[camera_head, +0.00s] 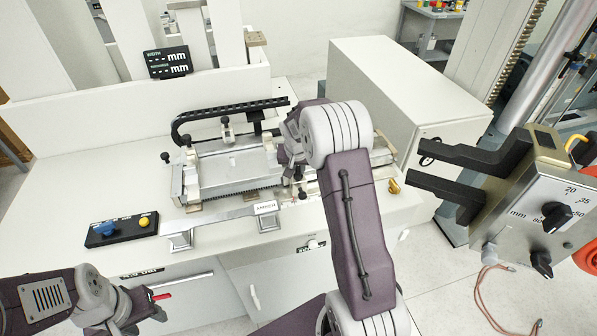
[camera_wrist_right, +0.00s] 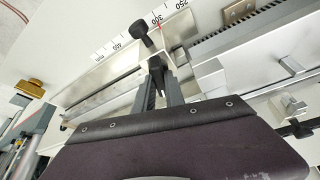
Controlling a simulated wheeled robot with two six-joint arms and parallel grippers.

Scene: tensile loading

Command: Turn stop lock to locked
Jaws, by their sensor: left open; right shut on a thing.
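In the right wrist view, the two fingers of my right gripper (camera_wrist_right: 158,88) are closed on a small dark part, which I take to be the stop lock (camera_wrist_right: 156,66). It sits at a metal stop block beside a printed scale. A black round knob (camera_wrist_right: 139,30) stands on a stem just beyond the fingertips. The lock's angle is mostly hidden by the fingers. In the head view, my right arm hides most of this area. My left gripper (camera_head: 148,305) is open and empty at the lower left, apart from the machine.
The bench machine (camera_head: 235,168) has a metal bed and a black cable chain. A control box (camera_head: 120,230) with a blue knob and yellow button is at front left. A grey dial unit (camera_head: 545,200) with black jaws stands right. A display (camera_head: 168,62) is behind.

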